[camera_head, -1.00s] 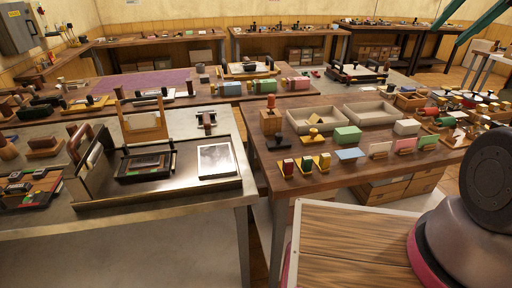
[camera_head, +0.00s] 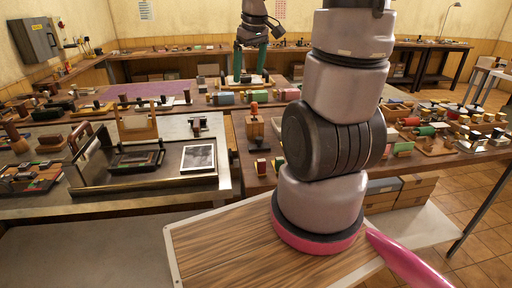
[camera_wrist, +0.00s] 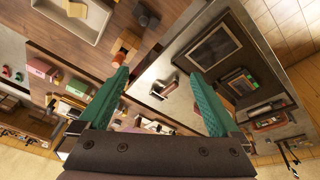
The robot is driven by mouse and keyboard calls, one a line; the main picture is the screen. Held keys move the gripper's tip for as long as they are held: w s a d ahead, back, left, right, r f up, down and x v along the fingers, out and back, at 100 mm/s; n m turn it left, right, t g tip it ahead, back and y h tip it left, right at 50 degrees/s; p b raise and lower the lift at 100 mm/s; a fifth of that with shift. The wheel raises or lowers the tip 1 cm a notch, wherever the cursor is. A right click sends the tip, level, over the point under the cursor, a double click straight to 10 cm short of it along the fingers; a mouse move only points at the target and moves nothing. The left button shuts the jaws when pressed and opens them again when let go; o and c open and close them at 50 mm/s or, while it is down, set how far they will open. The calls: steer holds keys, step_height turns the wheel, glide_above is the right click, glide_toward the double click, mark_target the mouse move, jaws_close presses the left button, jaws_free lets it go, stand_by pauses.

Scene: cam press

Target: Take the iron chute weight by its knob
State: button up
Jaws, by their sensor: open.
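My gripper (camera_head: 250,76) is open and empty, its green fingers pointing down above the far benches in the head view. In the wrist view, my gripper (camera_wrist: 159,77) frames a small dark-and-silver piece (camera_wrist: 162,88) on the steel bench, well below the fingers. It looks like the small piece (camera_head: 197,126) at the back of the steel bench in the head view. It may be the iron chute weight, but it is too small to be sure, and I cannot make out its knob clearly. Nothing touches the fingers.
The steel bench (camera_head: 60,207) carries a dark-framed press tray (camera_head: 136,158) and a pale framed plate (camera_head: 198,158). My arm hides much of that bench.

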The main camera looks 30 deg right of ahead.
steer(key=w+d+f+n+g, duration=0.1)
steer(key=w+d+f+n, duration=0.15)
steer(key=f, duration=0.45)
steer(key=w+d+f+n+g, duration=0.1)
steer(key=w+d+f+n, duration=0.15)
steer(key=f, duration=0.45)
steer(key=n+g, duration=0.1)
steer(key=n, duration=0.1)
glide_toward(259, 140)
steer(key=f, duration=0.3)
steer(key=w+f, duration=0.1)
steer(key=f, duration=0.1)
steer(key=shift+d+f, duration=0.2)
steer(key=shift+d, duration=0.15)
step_height(259, 140, down, 6)
steer(key=shift+w+r, duration=0.15)
jaws_close()
